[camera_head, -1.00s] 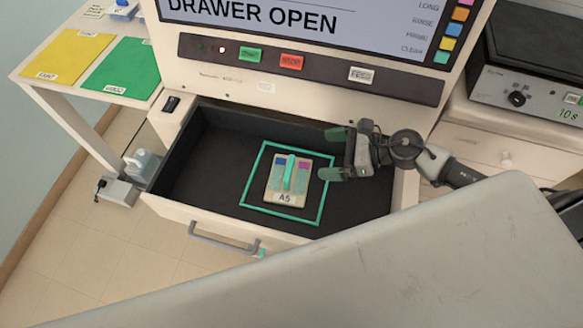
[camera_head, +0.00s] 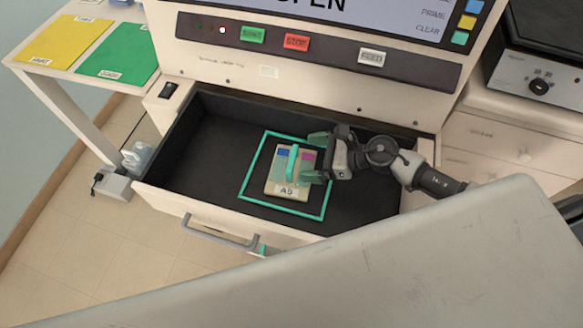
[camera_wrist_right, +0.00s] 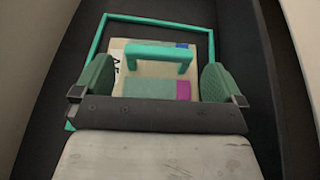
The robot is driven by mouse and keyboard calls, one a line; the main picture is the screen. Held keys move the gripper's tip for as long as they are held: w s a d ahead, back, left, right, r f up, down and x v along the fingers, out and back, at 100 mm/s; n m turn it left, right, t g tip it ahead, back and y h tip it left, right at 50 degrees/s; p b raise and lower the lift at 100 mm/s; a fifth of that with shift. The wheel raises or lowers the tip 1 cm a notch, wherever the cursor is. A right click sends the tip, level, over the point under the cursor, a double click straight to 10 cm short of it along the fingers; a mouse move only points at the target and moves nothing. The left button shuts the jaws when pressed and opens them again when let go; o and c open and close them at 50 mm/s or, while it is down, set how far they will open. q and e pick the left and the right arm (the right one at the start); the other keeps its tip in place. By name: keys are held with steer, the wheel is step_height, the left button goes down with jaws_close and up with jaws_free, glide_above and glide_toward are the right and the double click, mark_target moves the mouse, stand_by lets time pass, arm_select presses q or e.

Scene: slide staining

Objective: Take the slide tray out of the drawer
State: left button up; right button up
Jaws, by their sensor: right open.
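The slide tray (camera_head: 283,187) lies in the open drawer (camera_head: 215,160), inside a teal square outline on the dark floor. It is beige, with an A5 label, blue and magenta patches and a raised teal handle (camera_head: 293,161). My right gripper (camera_head: 312,158) is open at the tray's right side, its green fingertips close to the handle. In the right wrist view, the handle (camera_wrist_right: 157,52) lies ahead of and between the spread fingers (camera_wrist_right: 157,82), with nothing gripped. I cannot tell whether a finger touches the tray. My left gripper is not in view.
The drawer's front wall has a grey handle (camera_head: 220,232). A panel (camera_head: 320,48) with green, red and white buttons is above the drawer. A side table with yellow (camera_head: 65,44) and green (camera_head: 118,53) mats stands left. A large pale grey surface covers the lower right.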

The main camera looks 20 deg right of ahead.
mark_target(293, 158)
steer(key=p+x, duration=0.1)
steer(key=x, duration=0.4)
steer(key=shift+w+a+f, duration=0.1)
steer(key=shift+a+f, duration=0.1)
steer(key=shift+a, duration=0.05)
steer(key=shift+c, duration=0.3)
steer(key=c, duration=0.6)
